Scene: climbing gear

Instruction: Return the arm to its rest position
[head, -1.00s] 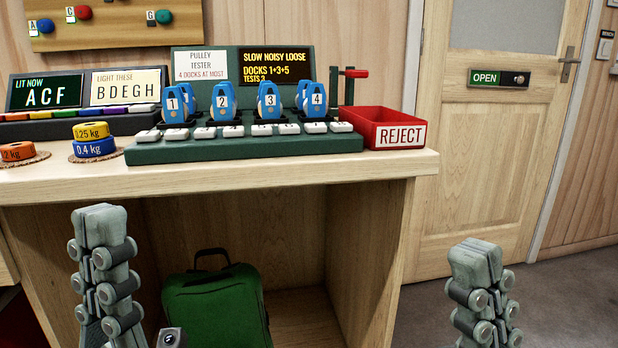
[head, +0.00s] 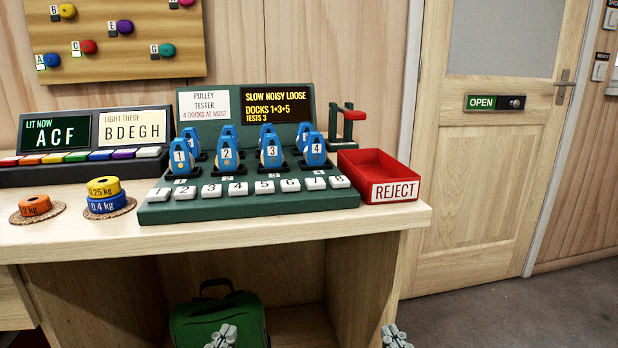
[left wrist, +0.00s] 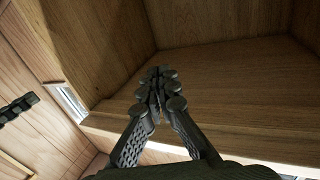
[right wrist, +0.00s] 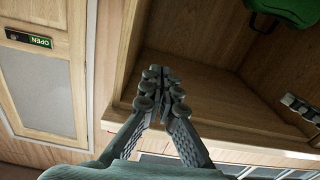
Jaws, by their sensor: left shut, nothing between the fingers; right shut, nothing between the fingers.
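My left gripper (head: 222,337) shows only its tip at the bottom of the head view, low in front of the green bag. In the left wrist view its fingers (left wrist: 160,78) are shut with nothing between them, facing the wooden shelf space under the table. My right gripper (head: 396,338) shows only its tip at the bottom edge of the head view, right of the table's side panel. In the right wrist view its fingers (right wrist: 162,80) are shut and empty. Both grippers are below the tabletop and apart from the things on it.
The wooden table (head: 260,228) carries the green pulley tester (head: 250,203), the red reject bin (head: 375,165) and stacked weights (head: 106,195). A green bag (head: 200,318) stands in the shelf space below. A door (head: 500,150) is at the right, with clear floor before it.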

